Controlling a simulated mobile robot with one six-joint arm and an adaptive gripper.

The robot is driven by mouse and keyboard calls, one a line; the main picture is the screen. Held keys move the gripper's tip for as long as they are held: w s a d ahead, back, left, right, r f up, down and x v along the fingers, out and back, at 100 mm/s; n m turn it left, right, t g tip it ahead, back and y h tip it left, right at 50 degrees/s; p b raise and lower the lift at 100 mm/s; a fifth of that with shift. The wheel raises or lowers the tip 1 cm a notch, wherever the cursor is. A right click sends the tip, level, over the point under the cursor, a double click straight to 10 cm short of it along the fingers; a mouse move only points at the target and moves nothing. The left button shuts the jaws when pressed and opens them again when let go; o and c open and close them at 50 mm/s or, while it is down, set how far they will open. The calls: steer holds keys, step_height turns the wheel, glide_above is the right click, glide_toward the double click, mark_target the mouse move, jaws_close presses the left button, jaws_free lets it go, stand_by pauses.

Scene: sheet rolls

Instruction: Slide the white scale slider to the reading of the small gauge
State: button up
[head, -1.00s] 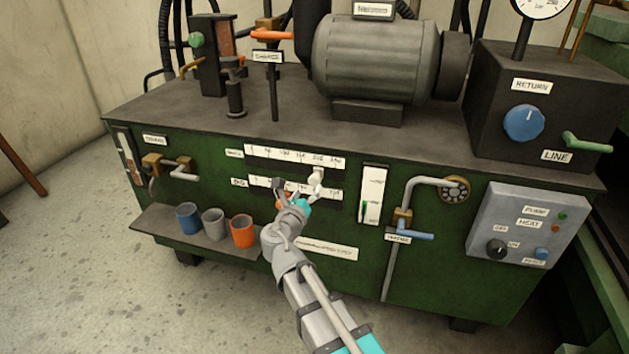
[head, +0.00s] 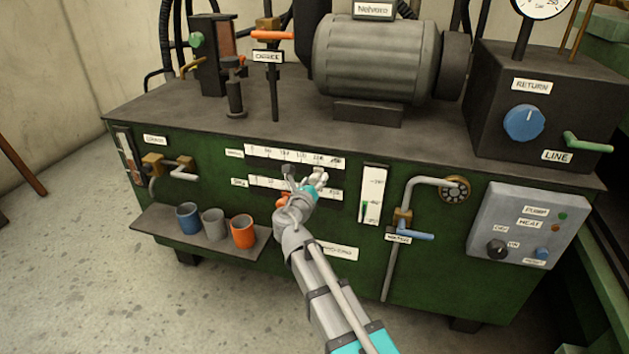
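Two white horizontal scales are on the green front panel: an upper scale (head: 275,152) and a lower scale (head: 262,182). The pale knob of the white slider (head: 321,178) shows at the right finger of my gripper (head: 305,175), partly hidden by it. My gripper is in front of the scales with its fingers apart. I cannot tell whether it touches the knob. An orange slider (head: 283,197) shows just below the lower scale, partly covered by my gripper. A round dial gauge (head: 541,8) is at the top right, cut by the picture edge; its needle is not readable.
A vertical white level scale (head: 374,185) with a green marker is right of the sliders. A pipe with a blue lever (head: 415,236) stands out beside it. A shelf (head: 170,232) with blue, grey and orange cups juts out at lower left.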

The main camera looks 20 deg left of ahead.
jaws_close()
steer(key=shift+a, duration=0.25)
steer(key=shift+o, duration=1.8)
jaws_free()
steer(key=shift+s+d, duration=0.1)
steer(key=shift+s, duration=0.1)
steer(key=s+d, duration=0.1)
steer(key=s, duration=1)
steer(key=shift+s, duration=0.35)
steer(key=shift+d, duration=0.15)
